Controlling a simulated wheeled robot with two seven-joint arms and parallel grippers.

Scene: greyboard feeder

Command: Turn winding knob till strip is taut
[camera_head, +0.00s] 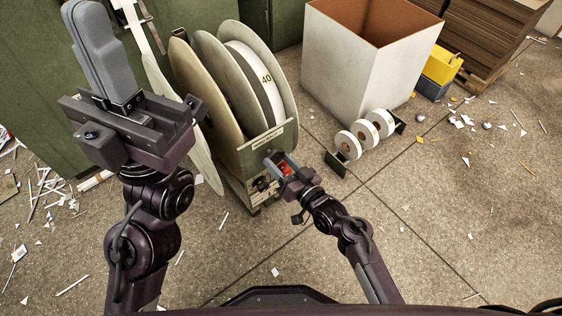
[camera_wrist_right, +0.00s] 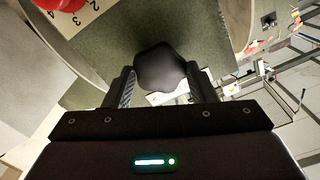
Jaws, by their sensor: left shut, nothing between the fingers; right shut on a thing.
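The green feeder (camera_head: 228,165) holds large round flanges around a white reel (camera_head: 258,74) marked 40. A pale strip (camera_head: 186,125) hangs slack-looking on its left side. My right gripper (camera_wrist_right: 160,78) is shut on a dark lobed winding knob (camera_wrist_right: 160,66) at the feeder's front, one finger on each side. In the head view my right gripper (camera_head: 272,160) is at the front panel and hides much of it, and the held knob cannot be made out there. My left gripper (camera_head: 88,12) is shut and empty, pointing up, left of the feeder.
A red part (camera_wrist_right: 60,4) beside a numbered scale (camera_wrist_right: 84,16) is near the held knob. Small white rolls (camera_head: 365,131) stand right of the feeder, before a large white box (camera_head: 368,65).

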